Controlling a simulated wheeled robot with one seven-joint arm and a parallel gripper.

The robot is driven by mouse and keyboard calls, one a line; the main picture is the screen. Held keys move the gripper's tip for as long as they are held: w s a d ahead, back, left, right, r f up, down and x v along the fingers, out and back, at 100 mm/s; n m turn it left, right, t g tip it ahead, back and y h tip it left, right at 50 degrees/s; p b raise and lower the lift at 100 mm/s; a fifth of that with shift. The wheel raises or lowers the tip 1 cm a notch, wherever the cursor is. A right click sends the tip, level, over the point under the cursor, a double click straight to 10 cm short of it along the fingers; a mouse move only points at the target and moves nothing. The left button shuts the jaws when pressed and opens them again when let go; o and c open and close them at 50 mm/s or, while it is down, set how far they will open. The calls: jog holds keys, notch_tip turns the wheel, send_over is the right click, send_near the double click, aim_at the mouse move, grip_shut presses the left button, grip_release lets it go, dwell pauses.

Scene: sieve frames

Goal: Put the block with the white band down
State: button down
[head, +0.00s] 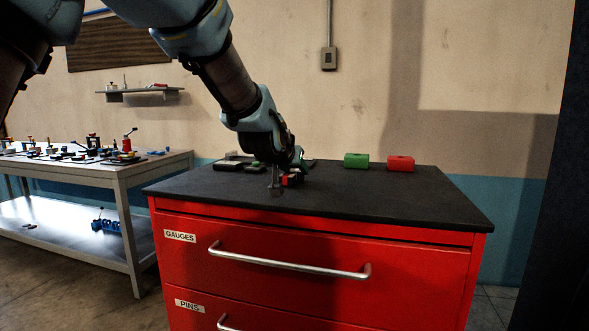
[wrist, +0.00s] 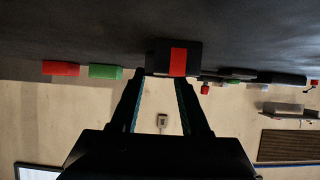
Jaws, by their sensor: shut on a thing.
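My gripper (head: 278,184) is low over the dark top of the red cabinet (head: 400,205). In the wrist view its two fingers (wrist: 160,77) are shut on a black block (wrist: 158,57) with a red band across it. That band is red, not white. The held block (head: 292,180) shows partly behind a finger in the head view. It is very close to the cabinet top; I cannot tell whether it touches. I cannot make out a block with a white band clearly in either view.
A green block (head: 356,160) and a red block (head: 400,163) stand at the back of the top. Dark pieces (head: 229,166) lie at back left, partly behind my arm. The front and right of the top are clear. A workbench (head: 150,168) stands at left.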

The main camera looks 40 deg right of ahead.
jog(key=shift+f, duration=0.1)
jog(key=shift+c, duration=1.9)
grip_release()
